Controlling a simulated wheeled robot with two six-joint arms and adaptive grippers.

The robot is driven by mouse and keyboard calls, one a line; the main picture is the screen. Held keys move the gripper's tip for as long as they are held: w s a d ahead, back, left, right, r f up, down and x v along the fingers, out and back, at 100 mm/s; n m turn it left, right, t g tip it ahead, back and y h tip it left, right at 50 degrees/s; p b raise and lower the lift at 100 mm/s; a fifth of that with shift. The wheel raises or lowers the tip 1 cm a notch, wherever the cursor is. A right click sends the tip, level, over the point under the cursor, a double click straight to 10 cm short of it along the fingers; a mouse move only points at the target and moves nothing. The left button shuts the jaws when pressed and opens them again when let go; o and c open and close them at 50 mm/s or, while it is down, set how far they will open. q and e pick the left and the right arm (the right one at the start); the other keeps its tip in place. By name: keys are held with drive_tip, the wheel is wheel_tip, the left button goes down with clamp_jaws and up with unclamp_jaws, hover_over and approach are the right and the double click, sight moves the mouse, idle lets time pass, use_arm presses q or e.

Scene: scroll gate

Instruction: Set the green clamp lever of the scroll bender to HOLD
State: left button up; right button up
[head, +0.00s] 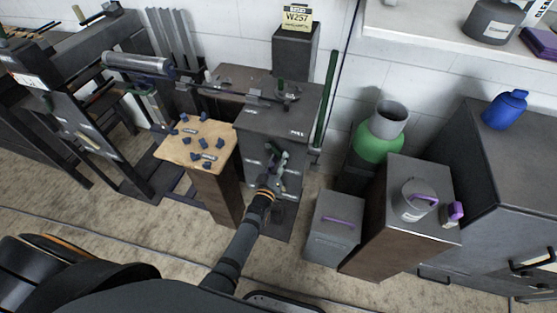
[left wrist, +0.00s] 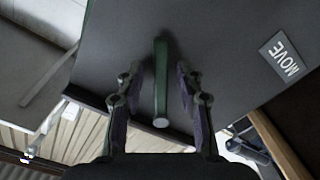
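The green clamp lever (left wrist: 161,85) shows in the left wrist view as a slim dark green bar with a pale round end, against the dark face of the scroll bender (left wrist: 225,30). My left gripper (left wrist: 158,78) is open, with one finger on each side of the lever and a visible gap to both. A white MOVE label (left wrist: 284,57) is on the dark face to the right of the lever. In the head view my left gripper (head: 278,163) is at the front of the bender's dark cabinet (head: 270,122) and hides the lever's details. No HOLD label is readable. My right gripper is out of view.
A wooden-topped stand (head: 186,153) with small dark blue pieces is just left of the gripper. A grey box (head: 332,230) and a brown cabinet (head: 385,230) stand to the right. A green-and-grey container (head: 378,140) is behind them. Some floor shows in front.

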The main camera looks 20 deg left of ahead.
use_arm(q)
drive_tip(key=shift+s, duration=0.1)
drive_tip(key=s, duration=1.2)
drive_tip(key=shift+a, duration=0.2)
drive_tip(key=shift+w+f, duration=0.1)
drive_tip(key=s+a+f+m+g+p, duration=0.15)
drive_tip(key=s+f+g, duration=0.35)
drive_tip(key=f, duration=0.7)
drive_tip(key=s+a+f+m+g+p, duration=0.1)
drive_tip(key=s+a+f+m+g, duration=0.2)
drive_tip(key=s+f, duration=0.7)
drive_tip(key=s+a+f+m+g, duration=0.1)
drive_tip(key=s+a+f+g, duration=0.1)
drive_tip(key=s, duration=0.5)
drive_tip(key=s+a+f+g+y, duration=0.1)
drive_tip(key=s+a+f+g, duration=0.2)
drive_tip(key=s+f, duration=0.3)
drive_tip(key=s+a+f+m+g, duration=0.1)
drive_tip(key=s+a+f+g, duration=0.2)
drive_tip(key=s+f, duration=0.2)
drive_tip(key=s, duration=0.3)
drive_tip(key=shift+a+m+g+p, duration=0.2)
drive_tip(key=shift+m+g+p, duration=0.15)
drive_tip(key=shift+g+p, duration=0.05)
